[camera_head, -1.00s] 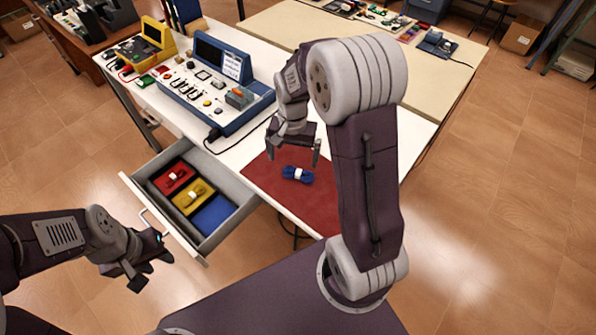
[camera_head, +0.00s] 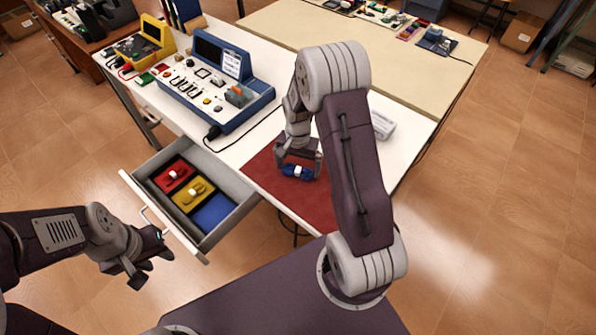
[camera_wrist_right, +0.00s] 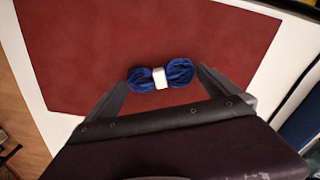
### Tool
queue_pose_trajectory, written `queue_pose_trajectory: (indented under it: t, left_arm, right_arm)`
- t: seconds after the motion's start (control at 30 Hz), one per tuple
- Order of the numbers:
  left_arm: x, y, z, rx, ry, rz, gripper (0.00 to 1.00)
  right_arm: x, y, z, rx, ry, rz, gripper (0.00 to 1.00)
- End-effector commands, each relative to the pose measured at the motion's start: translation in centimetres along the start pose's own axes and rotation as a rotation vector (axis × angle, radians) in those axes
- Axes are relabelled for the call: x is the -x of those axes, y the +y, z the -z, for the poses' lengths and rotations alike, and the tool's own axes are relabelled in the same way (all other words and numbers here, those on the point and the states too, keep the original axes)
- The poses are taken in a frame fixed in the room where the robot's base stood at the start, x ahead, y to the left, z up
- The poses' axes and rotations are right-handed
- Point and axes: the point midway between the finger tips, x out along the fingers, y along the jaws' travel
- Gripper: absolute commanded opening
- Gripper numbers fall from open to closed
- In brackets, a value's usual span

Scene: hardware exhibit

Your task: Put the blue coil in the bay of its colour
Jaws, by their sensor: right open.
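The blue coil (camera_head: 297,171), bound with a white band, lies on the red mat (camera_head: 312,203) on the white table. In the right wrist view the blue coil (camera_wrist_right: 160,76) lies between the spread fingers of my right gripper (camera_wrist_right: 163,88). My right gripper (camera_head: 298,170) is open and low at the coil. The open drawer (camera_head: 233,182) has a red bay with a red coil (camera_head: 173,176), a yellow bay with a yellow coil (camera_head: 193,194) and an empty blue bay (camera_head: 213,213). My left gripper (camera_head: 152,262) hangs in front of the drawer; its finger gap is unclear.
A blue instrument trainer (camera_head: 217,88) and a yellow meter (camera_head: 145,42) stand on the table behind the drawer. A black cable runs beside the mat. A pale grey object (camera_head: 382,124) lies behind my right arm.

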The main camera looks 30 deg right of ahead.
Motion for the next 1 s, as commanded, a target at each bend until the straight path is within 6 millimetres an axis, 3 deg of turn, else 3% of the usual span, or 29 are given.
queue_pose_trajectory:
  t: [0.27,0.4,0.47,0.77,1.0]
  left_arm:
    - [0.0,0.0,0.0,0.0,0.0,0.0,0.36]
    - [0.0,0.0,0.0,0.0,0.0,0.0,0.36]
    - [0.0,0.0,0.0,0.0,0.0,0.0,0.36]
    - [0.0,0.0,0.0,0.0,0.0,0.0,0.36]
    - [0.2,0.0,0.0,0.0,0.0,0.0,0.36]
  right_arm:
    - [-0.6,0.0,0.0,0.0,0.001,0.001,1.0]
    - [-0.6,0.0,0.0,0.0,0.001,0.001,0.61]
    - [-0.6,0.0,0.0,0.0,0.001,0.001,0.49]
    - [0.0,0.0,0.1,0.0,0.002,0.001,0.49]
    - [4.0,0.3,0.2,-0.002,0.004,0.002,0.49]
